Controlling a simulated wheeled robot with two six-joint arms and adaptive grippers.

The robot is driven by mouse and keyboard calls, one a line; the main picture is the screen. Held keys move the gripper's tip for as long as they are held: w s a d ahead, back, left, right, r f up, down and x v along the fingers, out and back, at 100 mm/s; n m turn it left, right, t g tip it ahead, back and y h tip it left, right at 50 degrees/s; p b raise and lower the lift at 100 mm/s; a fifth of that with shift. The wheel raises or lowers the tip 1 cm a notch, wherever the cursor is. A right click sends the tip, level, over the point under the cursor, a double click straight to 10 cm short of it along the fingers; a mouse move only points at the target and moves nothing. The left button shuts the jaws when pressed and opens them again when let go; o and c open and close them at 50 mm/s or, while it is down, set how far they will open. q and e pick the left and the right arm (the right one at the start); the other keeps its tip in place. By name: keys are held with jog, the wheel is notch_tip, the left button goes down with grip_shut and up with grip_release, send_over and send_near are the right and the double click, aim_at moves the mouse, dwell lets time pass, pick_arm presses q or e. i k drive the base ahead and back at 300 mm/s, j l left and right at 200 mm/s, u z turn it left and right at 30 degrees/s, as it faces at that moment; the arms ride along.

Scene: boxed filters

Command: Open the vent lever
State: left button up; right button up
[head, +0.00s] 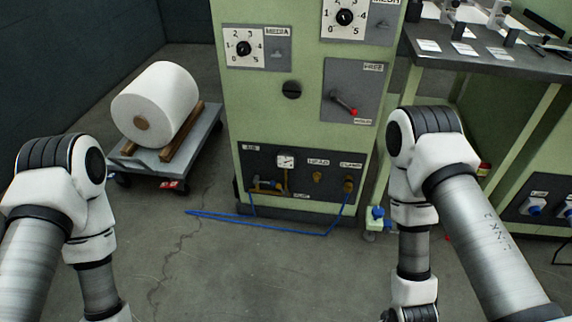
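A lever with a red tip (344,103) sits on a grey plate (338,80) on the front of the green cabinet (300,135). It slants down to the right from its pivot, toward a small label. The labels are too small to read surely, so I cannot tell if this is the vent lever.
Numbered dials (244,48) and a black knob (291,90) are on the cabinet. A blue hose (262,224) lies on the floor. A cart (190,150) with a white roll (156,102) stands left. A workbench (490,58) stands right. The floor in front is otherwise clear.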

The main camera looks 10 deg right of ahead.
aim_at(285, 194)
jog(key=i+j+u, duration=0.25)
jog(key=i, duration=0.2)
jog(key=i+j+u, duration=0.1)
jog(key=i+u, duration=0.15)
jog(key=i, duration=0.15)
